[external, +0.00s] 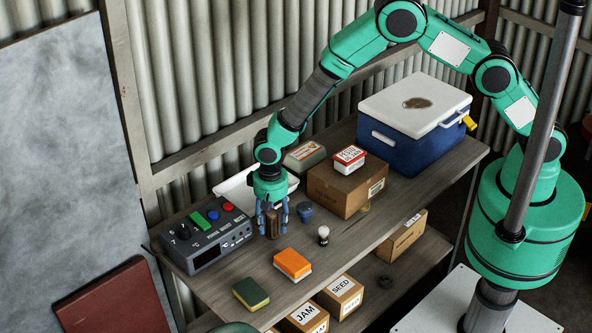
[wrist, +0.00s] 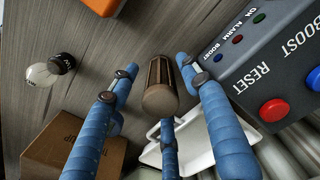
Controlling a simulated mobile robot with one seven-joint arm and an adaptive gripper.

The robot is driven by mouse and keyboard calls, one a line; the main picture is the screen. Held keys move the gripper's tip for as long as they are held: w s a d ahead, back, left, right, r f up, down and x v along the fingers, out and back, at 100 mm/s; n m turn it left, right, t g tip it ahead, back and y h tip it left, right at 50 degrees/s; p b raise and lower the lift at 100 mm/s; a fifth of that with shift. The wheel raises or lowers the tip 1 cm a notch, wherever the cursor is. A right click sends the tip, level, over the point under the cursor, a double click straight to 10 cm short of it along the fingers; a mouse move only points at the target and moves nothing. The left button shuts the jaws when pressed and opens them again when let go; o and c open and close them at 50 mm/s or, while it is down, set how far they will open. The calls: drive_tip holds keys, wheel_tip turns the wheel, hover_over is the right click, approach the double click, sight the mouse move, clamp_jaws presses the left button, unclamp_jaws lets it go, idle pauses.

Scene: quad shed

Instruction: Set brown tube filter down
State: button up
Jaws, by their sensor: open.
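The brown tube filter (external: 272,224) is a short dark-brown cylinder that appears to stand upright on the wooden shelf, right of the control box. In the wrist view the filter (wrist: 160,88) shows between my blue fingers, with slotted sides and a plain rounded near end. My gripper (external: 272,211) is above and around it, fingers pointing down. In the wrist view my gripper (wrist: 158,80) is open, with gaps visible between the side fingers and the filter. Contact of the lower finger with it is unclear.
The grey control box (external: 205,236) stands close on the left. A white tray (external: 238,184) is behind, a small blue item (external: 305,211) to the right.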

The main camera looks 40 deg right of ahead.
wheel_tip(320, 180, up, 10)
drive_tip(key=shift+r+p, duration=0.15)
drive_tip(key=shift+p, duration=0.2)
idle(0.7)
